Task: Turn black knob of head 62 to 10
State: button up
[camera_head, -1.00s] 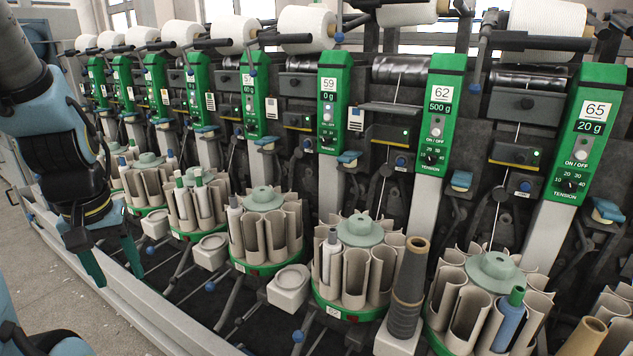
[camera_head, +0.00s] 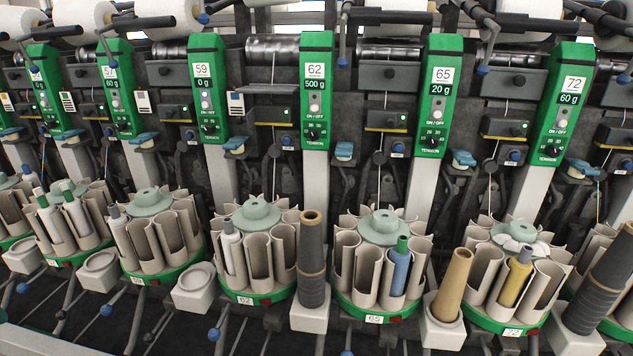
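The green panel of head 62 (camera_head: 316,105) stands upright near the middle of the head view. It carries a "62" label and a display reading 500 g. Its black tension knob (camera_head: 313,134) sits low on the panel, under a round on/off button (camera_head: 314,108). The marks around the knob run from 10 to 40, but the pointer is too small to read. My gripper is not in view.
Neighbouring panels are 59 (camera_head: 207,88) at left and 65 (camera_head: 438,95) at right. Below head 62 stands a round magazine (camera_head: 258,296) with bobbins. A tall dark cone stack (camera_head: 313,260) stands beside it.

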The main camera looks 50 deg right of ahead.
aim_at(314, 136)
jog(key=k+l, duration=0.95)
